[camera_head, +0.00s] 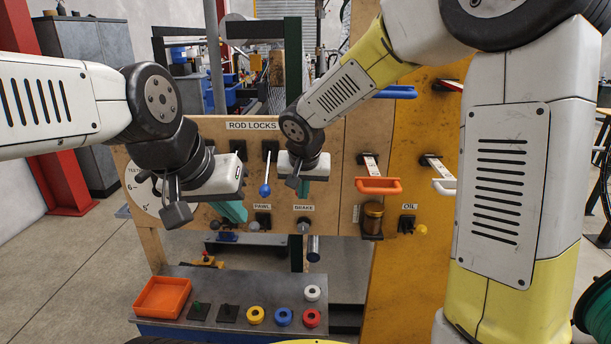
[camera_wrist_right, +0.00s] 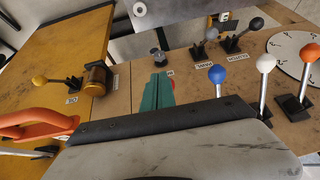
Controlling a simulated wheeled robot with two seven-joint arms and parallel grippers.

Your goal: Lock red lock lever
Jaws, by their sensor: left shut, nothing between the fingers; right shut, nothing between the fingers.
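A small piece of red (camera_wrist_right: 173,84) shows at the edge of my right gripper's fingers in the right wrist view. It may be the red lock lever's knob; the rest is hidden, and I cannot tell whether the fingers touch it. My right gripper (camera_head: 303,188) is shut, with teal fingers, in front of the panel under the ROD LOCKS sign; its fingers also show in the right wrist view (camera_wrist_right: 157,92). The blue-knobbed lever (camera_head: 265,188) hangs just left of it, knob down. My left gripper (camera_head: 235,212) is shut and empty, lower left, near the PAWL label.
The wrist view also shows a white-knobbed lever (camera_wrist_right: 265,63) and an orange-knobbed lever (camera_wrist_right: 310,52) near the dial. Right of my right gripper are an orange handle (camera_head: 378,185) and a brown jar (camera_head: 373,218). Below, a bench holds an orange tray (camera_head: 138,297) and several coloured rings.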

